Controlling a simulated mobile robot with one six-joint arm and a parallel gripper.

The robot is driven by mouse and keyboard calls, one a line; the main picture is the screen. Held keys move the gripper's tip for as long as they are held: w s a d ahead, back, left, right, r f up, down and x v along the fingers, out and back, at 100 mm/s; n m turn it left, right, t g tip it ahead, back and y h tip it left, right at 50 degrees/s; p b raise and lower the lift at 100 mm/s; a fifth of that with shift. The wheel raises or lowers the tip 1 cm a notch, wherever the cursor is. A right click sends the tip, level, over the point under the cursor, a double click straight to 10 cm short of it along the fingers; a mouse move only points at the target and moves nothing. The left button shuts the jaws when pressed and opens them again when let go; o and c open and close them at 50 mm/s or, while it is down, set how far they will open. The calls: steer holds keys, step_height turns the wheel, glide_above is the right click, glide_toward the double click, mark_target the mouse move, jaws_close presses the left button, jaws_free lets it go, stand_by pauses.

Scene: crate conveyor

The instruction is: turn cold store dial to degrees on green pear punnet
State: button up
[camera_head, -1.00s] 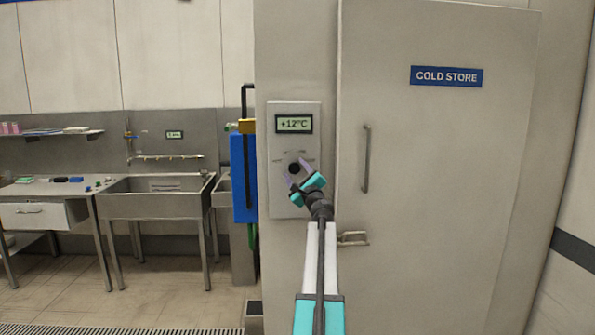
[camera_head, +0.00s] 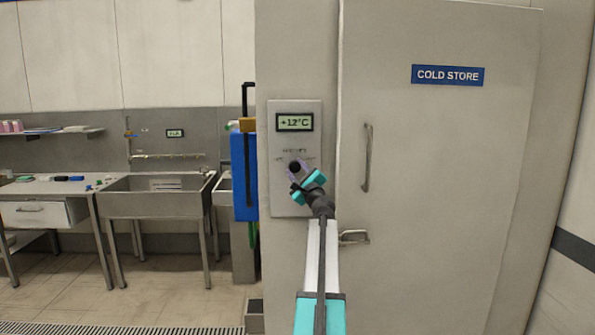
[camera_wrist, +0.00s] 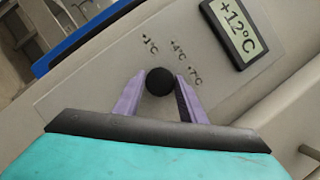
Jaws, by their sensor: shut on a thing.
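The cold store dial is a round black knob (camera_wrist: 160,82) on a grey control panel (camera_head: 283,190) left of the cold store door. In the wrist view, my gripper's purple fingers (camera_wrist: 160,92) are shut on the knob, one on each side. In the head view my gripper (camera_head: 298,172) reaches up to the knob and partly covers it. Around the knob, the wrist view shows marks that read about +1, +4 and +7°C. The display (camera_head: 295,122) above reads +12°C, and it also shows in the wrist view (camera_wrist: 236,27). No pear punnet is in view.
The cold store door (camera_head: 430,170) with its long handle (camera_head: 366,158) is closed at the right. A latch (camera_head: 354,237) sits below my gripper. A blue object (camera_head: 243,177) hangs left of the panel. A sink (camera_head: 155,200) and a worktable (camera_head: 45,187) stand at the left.

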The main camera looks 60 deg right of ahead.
steer(key=shift+f, duration=0.15)
steer(key=n+y+b, duration=0.1)
steer(key=n+y, duration=0.1)
steer(key=n, duration=0.3)
steer(key=shift+s, duration=0.15)
steer(key=n, duration=0.2)
steer(key=n+g+y+b, duration=0.1)
steer(key=n, duration=0.1)
steer(key=shift+n+g+y, duration=0.3)
steer(key=shift+n, duration=0.1)
steer(key=n, duration=0.1)
steer(key=n+g, duration=0.1)
steer(key=n, duration=0.1)
steer(key=shift+r, duration=0.3)
steer(key=n+g+b, duration=0.1)
steer(key=n+g, duration=0.1)
steer(key=n, duration=0.1)
steer(key=shift+a+r+n, duration=0.1)
steer(key=shift+n, duration=0.2)
steer(key=o, duration=1)
steer(key=shift+a+r, duration=0.1)
